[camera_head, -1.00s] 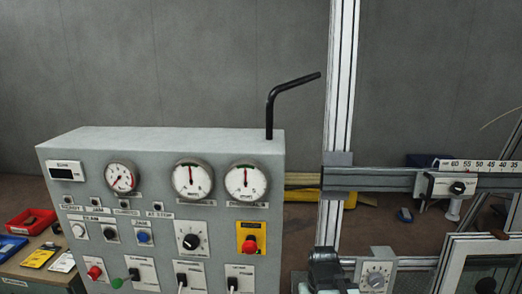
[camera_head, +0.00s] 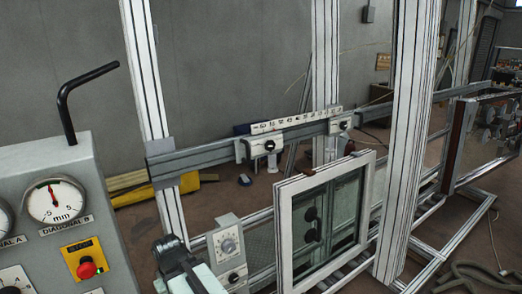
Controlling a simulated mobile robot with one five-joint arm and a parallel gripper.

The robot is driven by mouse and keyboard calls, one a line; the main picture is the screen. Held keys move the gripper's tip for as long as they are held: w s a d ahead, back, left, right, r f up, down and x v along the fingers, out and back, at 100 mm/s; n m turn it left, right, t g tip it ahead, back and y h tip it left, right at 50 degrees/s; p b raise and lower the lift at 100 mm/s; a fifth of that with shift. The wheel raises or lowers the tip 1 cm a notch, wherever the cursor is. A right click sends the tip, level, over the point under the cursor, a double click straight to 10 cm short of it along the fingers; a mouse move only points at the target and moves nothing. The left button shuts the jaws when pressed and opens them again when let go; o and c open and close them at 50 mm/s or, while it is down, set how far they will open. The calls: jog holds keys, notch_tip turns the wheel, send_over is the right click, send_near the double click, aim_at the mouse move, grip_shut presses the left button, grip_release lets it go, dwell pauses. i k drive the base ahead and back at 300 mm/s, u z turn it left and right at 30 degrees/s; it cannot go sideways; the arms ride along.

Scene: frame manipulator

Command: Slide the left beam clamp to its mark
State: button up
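The left beam clamp (camera_head: 262,146) is a pale block with a black knob. It sits on the grey horizontal beam (camera_head: 195,160), below the left part of a white number scale (camera_head: 297,121). A small reddish spot shows on the scale just above this clamp; it is too small to tell whether this is the mark. A second, similar clamp (camera_head: 342,123) sits further right on the beam, near the scale's right end.
A grey control console (camera_head: 60,165) with a bent black rod stands at the left. White uprights (camera_head: 145,70) and (camera_head: 410,130) stand before and behind the beam. A white-framed window (camera_head: 325,220) stands below it. A dial box (camera_head: 228,245) is at the lower middle.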

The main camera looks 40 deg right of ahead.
aim_at(247, 149)
jog(key=u, duration=1.5)
jog(key=k, duration=1.3)
jog(key=z, duration=0.55)
jog(key=i, duration=1)
jog(key=u, duration=0.1)
